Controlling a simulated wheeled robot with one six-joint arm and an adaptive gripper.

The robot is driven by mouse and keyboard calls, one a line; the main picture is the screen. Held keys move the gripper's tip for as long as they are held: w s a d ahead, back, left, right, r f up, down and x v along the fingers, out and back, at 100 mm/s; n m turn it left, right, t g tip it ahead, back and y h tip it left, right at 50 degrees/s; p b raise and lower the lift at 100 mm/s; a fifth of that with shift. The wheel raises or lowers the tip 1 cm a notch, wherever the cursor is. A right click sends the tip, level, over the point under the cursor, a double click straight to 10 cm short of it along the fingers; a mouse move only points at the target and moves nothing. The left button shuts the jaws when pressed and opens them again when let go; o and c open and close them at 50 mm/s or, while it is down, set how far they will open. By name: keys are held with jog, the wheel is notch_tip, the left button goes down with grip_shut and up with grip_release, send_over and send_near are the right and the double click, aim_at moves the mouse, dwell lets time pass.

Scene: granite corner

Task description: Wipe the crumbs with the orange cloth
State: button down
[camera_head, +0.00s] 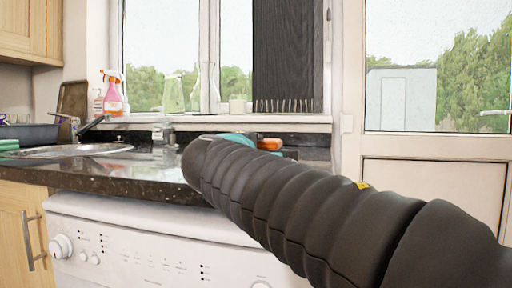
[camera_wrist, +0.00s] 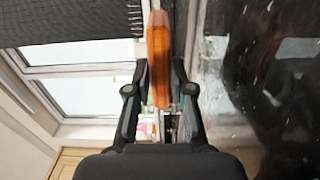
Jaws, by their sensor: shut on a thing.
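The orange cloth (camera_wrist: 158,55) is held between the fingers of my gripper (camera_wrist: 160,88) in the wrist view. It shows as a narrow, slightly blurred upright strip. In the head view a small part of the cloth (camera_head: 270,144) shows past my arm, low over the back of the counter; my arm hides most of the gripper. I cannot tell whether the cloth touches the counter. A few pale specks, possibly crumbs (camera_wrist: 268,96), show on the dark granite in the wrist view.
The dark granite counter (camera_head: 135,172) runs over a white washing machine (camera_head: 150,245). A sink (camera_head: 75,150) with a tap (camera_head: 88,126) is at left. A white door (camera_head: 430,180) is at right.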

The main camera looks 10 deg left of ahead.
aim_at(273, 144)
jog(key=shift+s+d+r, duration=0.1)
jog(key=shift+d, duration=0.9)
jog(key=shift+s+d+r, duration=0.1)
jog(key=shift+d, duration=0.85)
jog(key=shift+w+a+r+p, duration=0.15)
jog(key=shift+a+p, duration=0.25)
jog(key=shift+a, duration=1.6)
jog(key=shift+w+a+r+p, duration=0.15)
jog(key=shift+a+p, duration=0.3)
jog(key=shift+a, duration=1.6)
jog(key=shift+w+a+p, duration=0.2)
jog(key=shift+a+p, duration=0.2)
jog(key=shift+a, duration=1.6)
jog(key=shift+r+p, duration=2.25)
jog(key=shift+r, duration=0.75)
notch_tip(273, 144, up, 3)
jog(key=shift+p, duration=1.15)
